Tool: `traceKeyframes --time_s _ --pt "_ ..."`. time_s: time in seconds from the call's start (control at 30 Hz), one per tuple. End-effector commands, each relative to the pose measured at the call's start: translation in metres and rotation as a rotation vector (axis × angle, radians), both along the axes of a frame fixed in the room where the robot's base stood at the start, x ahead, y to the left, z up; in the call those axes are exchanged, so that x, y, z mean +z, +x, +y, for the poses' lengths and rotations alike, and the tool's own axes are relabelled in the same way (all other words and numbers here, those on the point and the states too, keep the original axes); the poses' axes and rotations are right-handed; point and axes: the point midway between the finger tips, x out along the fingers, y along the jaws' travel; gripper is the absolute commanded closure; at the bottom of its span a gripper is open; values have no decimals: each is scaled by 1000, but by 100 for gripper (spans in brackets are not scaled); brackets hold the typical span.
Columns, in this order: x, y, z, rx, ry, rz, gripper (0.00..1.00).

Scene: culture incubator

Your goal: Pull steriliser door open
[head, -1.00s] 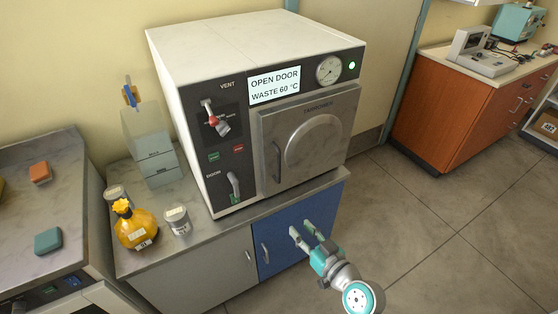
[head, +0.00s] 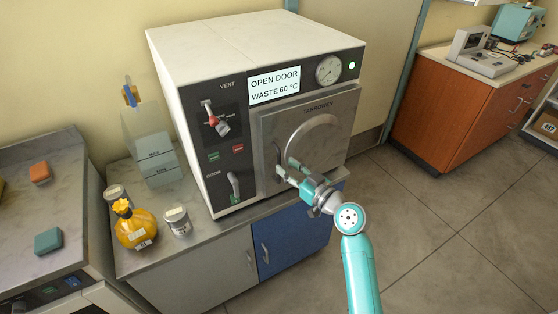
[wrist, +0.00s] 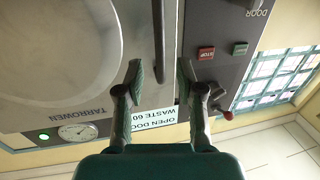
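The steriliser (head: 245,50) is a white box with a dark front panel; its screen reads "OPEN DOOR, WASTE 60 °C". Its grey door (head: 335,108) has a round boss and looks shut. The door's dark vertical handle (wrist: 158,45) is on the door's left side in the head view; there its lower part is near my fingers. My gripper (head: 282,168) is in front of the door's lower left. In the wrist view my gripper (wrist: 160,75) has its fingers spread, with the handle's end between and beyond the fingertips. I see no contact with the handle.
A red-tipped vent lever (head: 213,119) and a DOOR lever (head: 235,185) sit on the left panel. A yellow bottle (head: 135,228) and a jar (head: 177,221) stand on the bench at left. The floor at right is clear.

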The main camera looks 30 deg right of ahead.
Motion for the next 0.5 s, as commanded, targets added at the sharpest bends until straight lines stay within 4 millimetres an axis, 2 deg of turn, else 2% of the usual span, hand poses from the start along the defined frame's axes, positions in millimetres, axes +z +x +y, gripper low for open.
traceKeyframes --time_s 0.2,0.5 --pt "0 31 7 2 1 0 63" --pt "0 44 9 -1 0 1 63"
